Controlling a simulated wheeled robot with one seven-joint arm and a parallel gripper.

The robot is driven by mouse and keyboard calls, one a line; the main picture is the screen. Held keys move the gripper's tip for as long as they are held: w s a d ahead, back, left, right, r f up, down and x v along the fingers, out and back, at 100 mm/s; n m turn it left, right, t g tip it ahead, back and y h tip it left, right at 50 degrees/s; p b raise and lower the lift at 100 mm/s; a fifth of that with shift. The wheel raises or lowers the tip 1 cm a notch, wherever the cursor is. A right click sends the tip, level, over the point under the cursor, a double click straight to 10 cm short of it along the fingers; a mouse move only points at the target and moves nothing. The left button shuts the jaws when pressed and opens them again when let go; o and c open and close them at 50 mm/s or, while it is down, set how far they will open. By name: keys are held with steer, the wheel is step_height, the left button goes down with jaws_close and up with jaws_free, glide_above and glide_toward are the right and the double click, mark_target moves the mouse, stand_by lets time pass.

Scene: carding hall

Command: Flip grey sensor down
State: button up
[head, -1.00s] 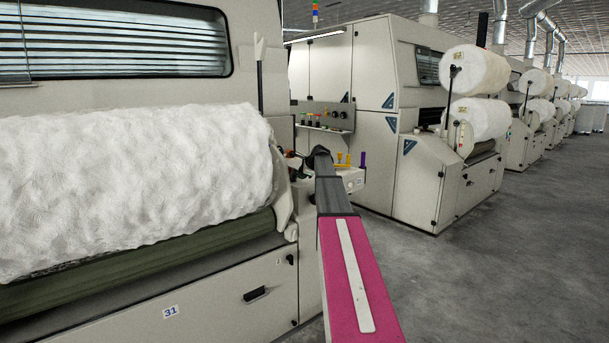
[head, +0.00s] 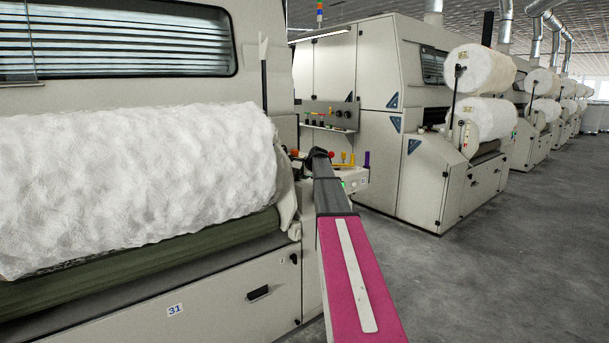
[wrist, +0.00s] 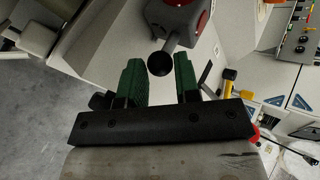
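In the wrist view, a grey sensor body (wrist: 178,20) with red round parts sits at the top centre. A short lever with a black ball end (wrist: 160,64) sticks out of it toward me. My gripper (wrist: 157,60) has two green fingers, standing apart on either side of the black ball. I see gaps, and cannot tell any contact. In the head view my arm reaches to the end of the near machine, and its far end hides the sensor and the fingers.
The head view shows a purple peg (head: 367,159), a white fibre roll (head: 140,180) left of my arm, and clear grey floor (head: 500,270) at right.

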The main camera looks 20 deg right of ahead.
steer(key=shift+o, duration=1.4)
steer(key=shift+s, duration=0.1)
steer(key=v, duration=1)
steer(key=shift+s+r, duration=0.2)
steer(key=shift+s, duration=0.05)
